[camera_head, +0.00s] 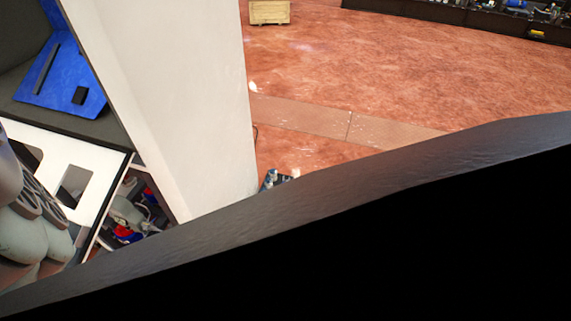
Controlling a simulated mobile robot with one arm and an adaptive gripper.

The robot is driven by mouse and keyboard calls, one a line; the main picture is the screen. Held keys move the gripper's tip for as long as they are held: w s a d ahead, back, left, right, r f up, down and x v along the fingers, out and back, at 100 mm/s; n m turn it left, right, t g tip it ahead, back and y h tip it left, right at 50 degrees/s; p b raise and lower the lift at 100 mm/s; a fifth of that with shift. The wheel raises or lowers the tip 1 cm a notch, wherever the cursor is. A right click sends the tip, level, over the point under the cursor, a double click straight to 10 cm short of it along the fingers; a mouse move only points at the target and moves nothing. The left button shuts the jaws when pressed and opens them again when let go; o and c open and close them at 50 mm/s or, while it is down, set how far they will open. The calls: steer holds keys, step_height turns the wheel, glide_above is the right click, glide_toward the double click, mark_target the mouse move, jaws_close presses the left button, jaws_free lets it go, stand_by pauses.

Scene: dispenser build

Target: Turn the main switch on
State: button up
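I cannot make out a main switch in the head view. My gripper is not in view. A tall white panel or pillar (190,100) stands left of centre and hides what is behind it. Grey-green rounded parts with dark ring-like tops (38,225) show at the left edge, cut off by the frame. I cannot tell whether they belong to my arm.
A large dark surface with a grey edge (400,165) blocks the lower right. A blue board (62,85) lies on a dark top at upper left, above a white cut-out panel (75,185). Reddish floor (370,70) is open beyond, with a wooden crate (269,13).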

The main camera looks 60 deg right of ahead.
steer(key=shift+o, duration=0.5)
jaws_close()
